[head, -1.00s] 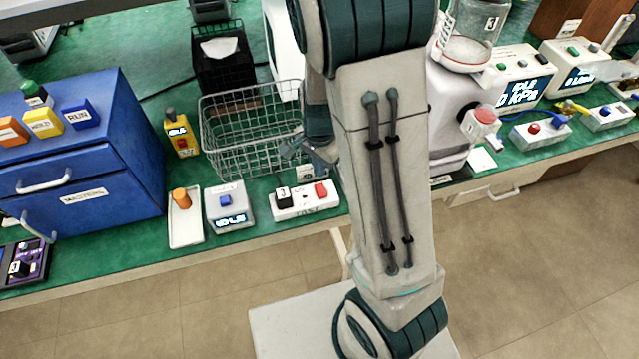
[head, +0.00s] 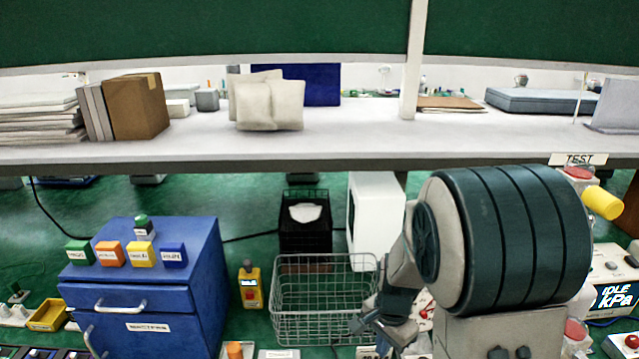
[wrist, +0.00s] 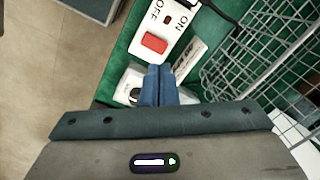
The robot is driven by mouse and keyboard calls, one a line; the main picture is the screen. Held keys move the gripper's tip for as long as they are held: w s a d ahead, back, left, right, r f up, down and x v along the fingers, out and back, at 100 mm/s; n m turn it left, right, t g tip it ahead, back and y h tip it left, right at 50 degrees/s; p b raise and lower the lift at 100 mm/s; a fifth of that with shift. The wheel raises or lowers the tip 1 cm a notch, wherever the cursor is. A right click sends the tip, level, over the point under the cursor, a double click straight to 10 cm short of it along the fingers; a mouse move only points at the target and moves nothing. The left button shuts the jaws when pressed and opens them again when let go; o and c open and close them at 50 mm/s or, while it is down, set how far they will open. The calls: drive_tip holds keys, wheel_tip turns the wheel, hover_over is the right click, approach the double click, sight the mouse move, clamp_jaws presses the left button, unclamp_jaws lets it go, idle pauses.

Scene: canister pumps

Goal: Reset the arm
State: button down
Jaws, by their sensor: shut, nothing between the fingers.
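My gripper (wrist: 158,86) shows in the wrist view with its two blue fingers together and nothing between them. It points down over the green bench edge, near a white switch box (wrist: 181,14) with a red rocker marked ON and OFF. In the head view my gripper (head: 362,325) is low in the middle, in front of the right side of the wire basket (head: 283,326). My arm's large dark joint hides part of the bench right of centre.
A shelf (head: 330,143) crosses above the bench. An IDLE kPa display (head: 612,296) is at the right.

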drive_tip(key=s+r+n+t, duration=0.3)
drive_tip(key=s+r+n, duration=0.8)
drive_tip(key=s+r, duration=0.2)
drive_tip(key=v, duration=0.2)
drive_tip(key=shift+r, duration=0.3)
